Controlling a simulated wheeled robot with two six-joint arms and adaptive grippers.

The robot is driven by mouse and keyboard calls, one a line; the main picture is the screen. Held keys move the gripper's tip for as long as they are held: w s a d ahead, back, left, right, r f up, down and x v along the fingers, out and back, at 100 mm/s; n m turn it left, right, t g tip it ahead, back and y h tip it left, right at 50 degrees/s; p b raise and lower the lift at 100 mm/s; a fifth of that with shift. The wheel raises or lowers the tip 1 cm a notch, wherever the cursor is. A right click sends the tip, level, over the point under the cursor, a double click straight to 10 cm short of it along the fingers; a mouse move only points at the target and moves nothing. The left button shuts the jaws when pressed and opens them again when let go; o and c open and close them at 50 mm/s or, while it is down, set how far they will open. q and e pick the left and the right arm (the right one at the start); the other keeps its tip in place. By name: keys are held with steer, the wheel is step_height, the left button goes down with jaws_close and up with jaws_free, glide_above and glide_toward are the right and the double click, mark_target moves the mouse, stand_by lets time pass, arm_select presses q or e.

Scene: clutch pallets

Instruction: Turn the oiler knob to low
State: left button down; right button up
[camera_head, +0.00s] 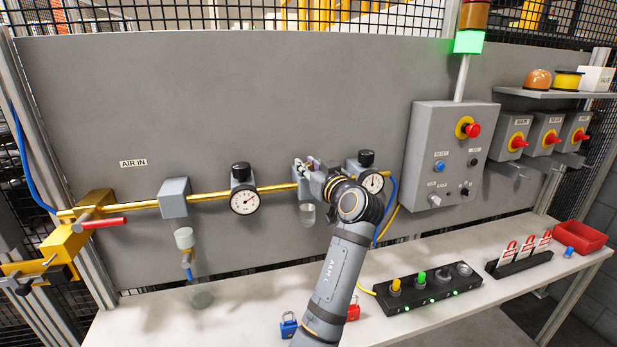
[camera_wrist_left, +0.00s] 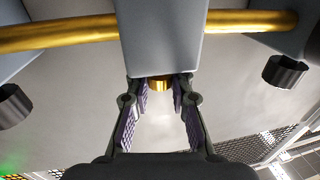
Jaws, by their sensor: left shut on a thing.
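The oiler is a grey block (camera_head: 306,189) on the brass air pipe, with a small clear bowl (camera_head: 308,213) under it. My left gripper (camera_head: 311,170) is at the top of this block, in front of the panel. In the left wrist view the brass oiler knob (camera_wrist_left: 159,83) sits at the end of the grey block (camera_wrist_left: 172,40). The purple-padded fingers of my left gripper (camera_wrist_left: 160,92) are on either side of the knob, shut on it. The gripper hides the knob in the head view. No low mark or pointer can be read. My right gripper is not in view.
Regulators with black knobs (camera_head: 240,167) (camera_head: 366,157) and gauges stand on both sides of the oiler, the right one close to my wrist. A grey control box (camera_head: 440,160) is further right. The bench (camera_head: 250,290) below carries padlocks and a black strip of lit connectors (camera_head: 425,288).

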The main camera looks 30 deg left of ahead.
mark_target(308, 164)
arm_select(q)
steer(key=shift+f, duration=0.2)
steer(key=c, duration=1.6)
jaws_free()
steer(key=o, duration=0.4)
steer(key=shift+w+a, duration=0.15)
steer(key=shift+a, duration=0.05)
steer(key=shift+d+r, duration=0.1)
steer(key=shift+r, duration=0.25)
step_height(308, 164, up, 9)
steer(key=shift+r, duration=0.15)
